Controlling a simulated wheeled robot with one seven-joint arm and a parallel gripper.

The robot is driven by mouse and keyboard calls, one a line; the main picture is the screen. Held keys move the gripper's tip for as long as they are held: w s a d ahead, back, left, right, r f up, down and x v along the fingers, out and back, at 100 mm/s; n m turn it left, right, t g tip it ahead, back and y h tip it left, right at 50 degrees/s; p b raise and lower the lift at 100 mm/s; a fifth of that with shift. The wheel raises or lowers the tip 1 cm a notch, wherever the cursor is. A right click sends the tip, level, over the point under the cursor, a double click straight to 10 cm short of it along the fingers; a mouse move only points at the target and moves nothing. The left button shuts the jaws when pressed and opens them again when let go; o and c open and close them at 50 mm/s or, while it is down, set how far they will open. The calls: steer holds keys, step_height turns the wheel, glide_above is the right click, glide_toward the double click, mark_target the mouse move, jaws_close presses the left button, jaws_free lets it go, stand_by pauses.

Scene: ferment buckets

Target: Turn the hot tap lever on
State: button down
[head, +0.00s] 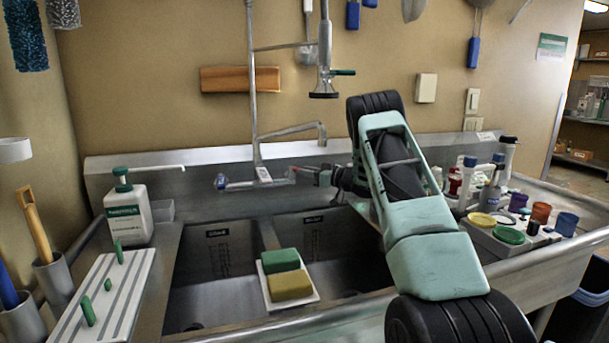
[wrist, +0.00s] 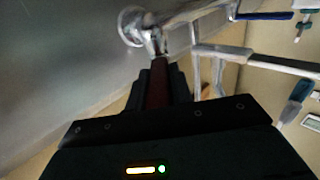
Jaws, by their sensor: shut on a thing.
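The chrome tap (head: 262,176) stands at the back of the double sink, with a tall riser and a spout reaching right. Its hot lever, dark red in the wrist view (wrist: 159,80), lies between the fingers of my gripper (head: 318,175). In the head view a small red part (head: 294,170) of the lever shows at the fingertips. My gripper, also in the wrist view (wrist: 162,95), is shut on this lever. The blue cold lever (head: 221,181) sits on the tap's left end. No water can be seen coming from the spout.
A sponge tray (head: 291,300) with green and yellow sponges rests on the sink divider. A soap bottle (head: 128,207) stands left. Several bottles and coloured pots, among them a green-lidded pot (head: 509,236), crowd the right counter. A spray head (head: 323,90) hangs above the tap.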

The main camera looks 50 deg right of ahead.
steer(key=shift+w+d+n+g+y, duration=0.1)
steer(key=shift+d+n+g+y, duration=0.15)
steer(key=shift+n+y, duration=0.4)
steer(key=shift+w+d+n+g+y, duration=0.15)
steer(key=shift+d+n+y, duration=0.2)
steer(key=shift+y, duration=0.5)
steer(key=shift+r, duration=0.1)
steer(key=c, duration=1.2)
jaws_free()
steer(key=shift+c, duration=0.2)
steer(key=shift+s, duration=0.1)
steer(key=b+v, duration=0.2)
steer(key=v, duration=1.5)
steer(key=shift+d+b, duration=0.3)
